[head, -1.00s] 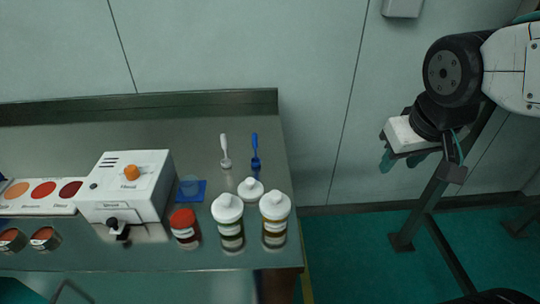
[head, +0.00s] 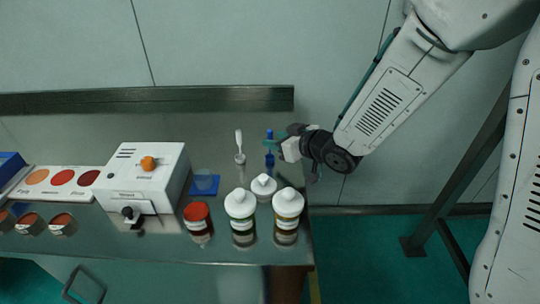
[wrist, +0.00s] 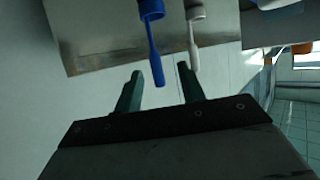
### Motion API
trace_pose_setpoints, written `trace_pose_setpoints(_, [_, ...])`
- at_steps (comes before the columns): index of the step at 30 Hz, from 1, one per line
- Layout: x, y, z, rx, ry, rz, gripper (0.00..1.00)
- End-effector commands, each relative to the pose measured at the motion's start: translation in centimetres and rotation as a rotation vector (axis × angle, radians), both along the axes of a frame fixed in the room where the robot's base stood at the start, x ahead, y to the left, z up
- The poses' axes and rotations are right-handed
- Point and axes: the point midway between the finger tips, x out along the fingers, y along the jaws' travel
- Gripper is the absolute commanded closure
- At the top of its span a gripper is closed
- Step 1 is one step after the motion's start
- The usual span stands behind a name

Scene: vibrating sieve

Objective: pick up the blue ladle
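The blue ladle (head: 269,160) stands upright near the right end of the steel table, its handle partly hidden by my gripper (head: 277,143) in the head view. In the wrist view the blue ladle (wrist: 152,42) shows its handle tip in line with the space between the fingers of my gripper (wrist: 159,86). The green fingers are apart, with nothing clearly held between them. I cannot tell whether the handle is fully between the fingers or just beyond them.
A white ladle (head: 239,147) stands close to the left of the blue one. White-capped bottles (head: 241,212) and a red-lidded jar (head: 197,213) are nearer the front. A white machine (head: 147,177) and a blue mat (head: 204,185) lie left. The wall is behind.

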Motion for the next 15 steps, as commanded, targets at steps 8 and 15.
trace_pose_setpoints(8, [2.9,2.2,-1.5,-0.002,0.001,0.0,0.6])
trace_pose_setpoints(15, [4.1,3.3,-2.1,-0.002,0.0,-0.001,0.6])
